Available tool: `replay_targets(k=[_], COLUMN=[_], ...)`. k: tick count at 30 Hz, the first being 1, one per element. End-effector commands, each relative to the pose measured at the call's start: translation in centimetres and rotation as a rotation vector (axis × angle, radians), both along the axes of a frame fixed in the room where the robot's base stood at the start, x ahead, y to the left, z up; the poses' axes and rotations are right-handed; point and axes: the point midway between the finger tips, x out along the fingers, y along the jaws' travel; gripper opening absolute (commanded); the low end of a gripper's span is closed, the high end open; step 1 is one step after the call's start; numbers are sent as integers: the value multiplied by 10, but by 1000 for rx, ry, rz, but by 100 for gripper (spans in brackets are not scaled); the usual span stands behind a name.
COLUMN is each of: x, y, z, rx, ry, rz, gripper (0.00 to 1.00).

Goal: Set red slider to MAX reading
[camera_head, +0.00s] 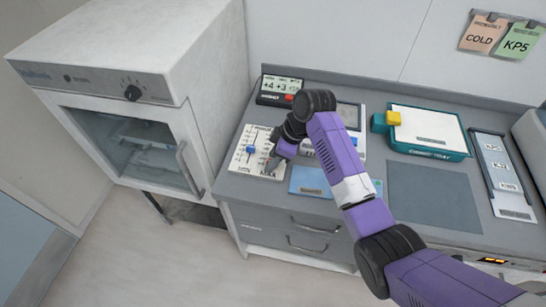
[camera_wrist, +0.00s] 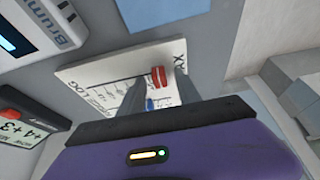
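The white slider panel (camera_head: 239,163) lies on the counter's left end, by its front edge. It also shows in the wrist view (camera_wrist: 88,73), with printed scales and lettering partly cut off. The red slider knob (camera_wrist: 158,76) is near the panel's right edge in the wrist view, by partly hidden lettering. The blue slider knob (camera_head: 250,149) also shows in the wrist view (camera_wrist: 149,104), low between my fingers. My gripper (camera_head: 273,163) is over the panel's right part, fingers apart. In the wrist view the fingertips (camera_wrist: 159,82) are around the red knob; contact cannot be told. The red knob's reading is not legible.
A display box reading +4 +3 (camera_head: 281,89) stands behind the panel. A white device (camera_head: 350,117) and a blue card (camera_head: 312,181) are to its right, partly behind my arm. A white oven-like cabinet (camera_head: 130,90) rises at left. A grey mat (camera_head: 433,195) lies right.

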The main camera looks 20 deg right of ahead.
Motion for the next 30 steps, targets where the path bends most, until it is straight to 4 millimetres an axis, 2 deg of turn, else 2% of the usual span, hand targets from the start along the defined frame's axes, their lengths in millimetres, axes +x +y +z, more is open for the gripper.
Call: replay_targets(k=[6, 8, 12, 13, 30], x=[0, 0, 0, 0, 0], y=[0, 0, 0, 0, 0], z=[-1, -1, 0, 0, 0], rx=[0, 0, 0, 0, 0], ry=[0, 0, 0, 0, 0], rz=[0, 0, 0, 0, 0], gripper=[40, 30, 3, 0, 0])
